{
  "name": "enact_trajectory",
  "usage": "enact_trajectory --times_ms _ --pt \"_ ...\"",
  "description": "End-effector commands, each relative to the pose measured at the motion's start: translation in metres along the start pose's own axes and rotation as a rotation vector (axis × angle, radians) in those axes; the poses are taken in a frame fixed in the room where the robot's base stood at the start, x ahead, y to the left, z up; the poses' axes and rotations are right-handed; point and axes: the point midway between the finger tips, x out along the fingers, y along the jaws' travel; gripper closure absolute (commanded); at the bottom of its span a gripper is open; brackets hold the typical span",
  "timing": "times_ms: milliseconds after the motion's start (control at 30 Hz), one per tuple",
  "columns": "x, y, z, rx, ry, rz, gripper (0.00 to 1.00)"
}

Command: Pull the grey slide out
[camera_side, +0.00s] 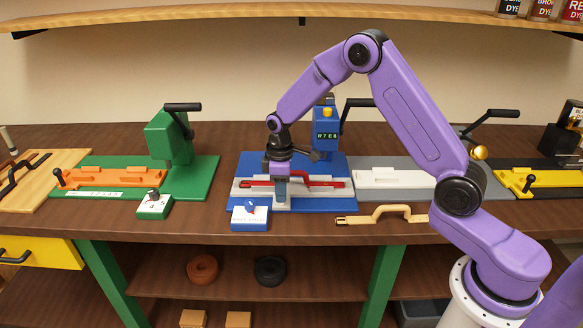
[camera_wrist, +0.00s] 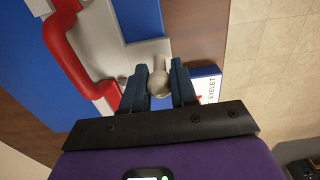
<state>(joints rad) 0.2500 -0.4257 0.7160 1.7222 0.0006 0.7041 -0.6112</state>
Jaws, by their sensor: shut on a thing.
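The light grey slide (camera_side: 243,184) lies on the blue base plate (camera_side: 333,168) of the blue press station, and part of it is hidden behind my gripper. In the wrist view the grey slide (camera_wrist: 100,38) shows as a pale strip at the upper left. My gripper (camera_side: 281,200) points down at the front of this station. In the wrist view my gripper (camera_wrist: 159,88) is shut on a pale rounded knob (camera_wrist: 158,80), with one dark blue finger on each side. A short stem runs from the knob.
A red handle (camera_side: 325,183) lies across the blue station, close beside my fingers. A small blue-and-white box (camera_side: 250,215) stands at front left of them. A tan strap handle (camera_side: 380,215) lies at front right.

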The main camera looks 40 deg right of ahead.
Motion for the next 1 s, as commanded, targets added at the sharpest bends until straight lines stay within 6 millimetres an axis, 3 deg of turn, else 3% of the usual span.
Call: enact_trajectory --times_ms 1000 --pt "0.0 -0.038 0.001 -0.002 -0.003 -0.003 0.9"
